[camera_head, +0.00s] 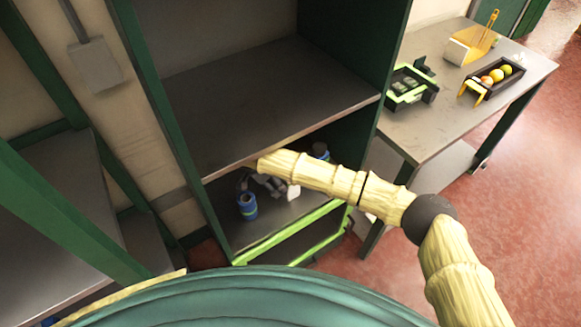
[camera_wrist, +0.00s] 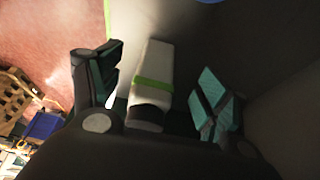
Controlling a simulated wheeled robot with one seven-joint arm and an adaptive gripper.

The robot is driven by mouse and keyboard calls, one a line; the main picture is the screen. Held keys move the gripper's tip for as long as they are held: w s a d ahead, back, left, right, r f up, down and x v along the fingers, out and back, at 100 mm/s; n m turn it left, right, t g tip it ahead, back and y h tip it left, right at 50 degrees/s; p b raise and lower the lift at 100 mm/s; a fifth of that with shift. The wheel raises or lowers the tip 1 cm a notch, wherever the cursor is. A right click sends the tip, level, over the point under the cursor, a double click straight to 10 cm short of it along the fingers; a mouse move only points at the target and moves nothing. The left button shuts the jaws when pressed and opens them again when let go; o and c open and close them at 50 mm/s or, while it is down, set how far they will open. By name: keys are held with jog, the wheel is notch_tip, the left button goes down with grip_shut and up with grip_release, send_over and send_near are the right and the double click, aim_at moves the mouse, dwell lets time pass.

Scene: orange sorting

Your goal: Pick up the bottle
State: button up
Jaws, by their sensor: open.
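A white bottle with a green band (camera_wrist: 154,66) shows in the wrist view, between the two fingers of my gripper (camera_wrist: 162,82). Its near end is dark. The fingers stand apart on either side of it, with a visible gap to the right finger; I cannot tell whether the left finger touches it. In the head view my gripper (camera_head: 268,185) is inside the lower shelf compartment, partly hidden by my arm. A small white patch (camera_head: 293,192) shows beside it, perhaps part of the bottle.
A blue container (camera_head: 247,206) stands left of my gripper on the lower shelf (camera_head: 265,228). Another dark blue item (camera_head: 320,151) is farther back. The upper shelf board (camera_head: 270,100) lies close above my arm. A table (camera_head: 450,110) at the right holds a fruit tray (camera_head: 489,92).

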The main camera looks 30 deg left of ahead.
jog(key=w, duration=0.1)
jog(key=w+d+p, duration=0.1)
jog(key=w, duration=0.1)
jog(key=w+d, duration=0.1)
jog(key=w, duration=0.1)
jog(key=shift+w+d, duration=0.25)
jog(key=shift+w+d+p, duration=0.15)
jog(key=shift+w+p, duration=0.2)
jog(key=shift+p, duration=0.05)
jog(key=shift+w+f, duration=0.15)
jog(key=shift+f, duration=0.45)
jog(key=shift+c, duration=0.4)
jog(key=c, duration=1.2)
jog(key=shift+c, duration=0.2)
jog(key=shift+r, duration=0.15)
